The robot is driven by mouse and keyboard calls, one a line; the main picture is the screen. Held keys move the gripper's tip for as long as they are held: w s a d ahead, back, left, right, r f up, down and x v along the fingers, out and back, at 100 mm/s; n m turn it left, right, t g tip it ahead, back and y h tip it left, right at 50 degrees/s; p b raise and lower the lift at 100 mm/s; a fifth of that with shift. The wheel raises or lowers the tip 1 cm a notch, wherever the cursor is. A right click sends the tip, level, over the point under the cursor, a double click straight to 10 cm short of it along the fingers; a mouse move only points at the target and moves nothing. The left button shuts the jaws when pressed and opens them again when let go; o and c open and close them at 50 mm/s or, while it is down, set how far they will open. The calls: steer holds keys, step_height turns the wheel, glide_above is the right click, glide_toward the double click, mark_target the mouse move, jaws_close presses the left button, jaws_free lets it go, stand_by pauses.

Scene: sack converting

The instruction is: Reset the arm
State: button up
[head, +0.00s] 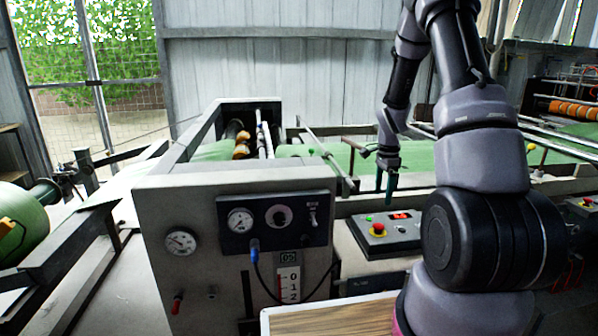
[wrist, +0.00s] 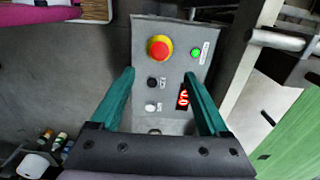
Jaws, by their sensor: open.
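My gripper (head: 390,183) hangs at the end of my arm, pointing down above the small control box (head: 382,232) in the head view. In the wrist view, the two teal fingers of my gripper (wrist: 162,103) stand apart with nothing between them. The control box (wrist: 146,105) lies beyond them, with a red emergency button (wrist: 159,48) on a yellow ring, a lit green button (wrist: 196,53), a black button (wrist: 152,83), a white button (wrist: 150,107) and a lit red display (wrist: 183,97). The fingertips appear apart from the buttons.
A grey machine cabinet (head: 160,220) with gauges (head: 181,242) stands left of the box. Green sheet (head: 300,151) runs over the machine behind my gripper, with metal rails around it. A wooden-topped surface (head: 335,318) is at the front. A green roll (head: 20,222) is at the far left.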

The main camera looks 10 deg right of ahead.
steer(key=s+a+r+n+t, duration=0.1)
steer(key=s+a+r+n, duration=0.15)
steer(key=r, duration=0.55)
steer(key=s+a+r+n+t, duration=0.1)
steer(key=s+a+r+n, duration=0.15)
steer(key=r, duration=0.45)
steer(key=s+a+r+n+t, duration=0.2)
steer(key=s+a+r, duration=0.1)
steer(key=r, duration=0.5)
steer(key=s+a+r+n+t+y, duration=0.1)
steer(key=s+a+r+n, duration=0.2)
steer(key=s, duration=0.5)
steer(key=s+a+r+n+t+y, duration=0.1)
steer(key=s+a+r+n+t, duration=0.1)
steer(key=s+r, duration=0.4)
steer(key=s+a+n, duration=0.1)
steer(key=s+a, duration=0.1)
steer(key=shift+s+r+n, duration=0.2)
steer(key=shift+s+n, duration=0.15)
steer(key=shift+n, duration=0.05)
stand_by(0.8)
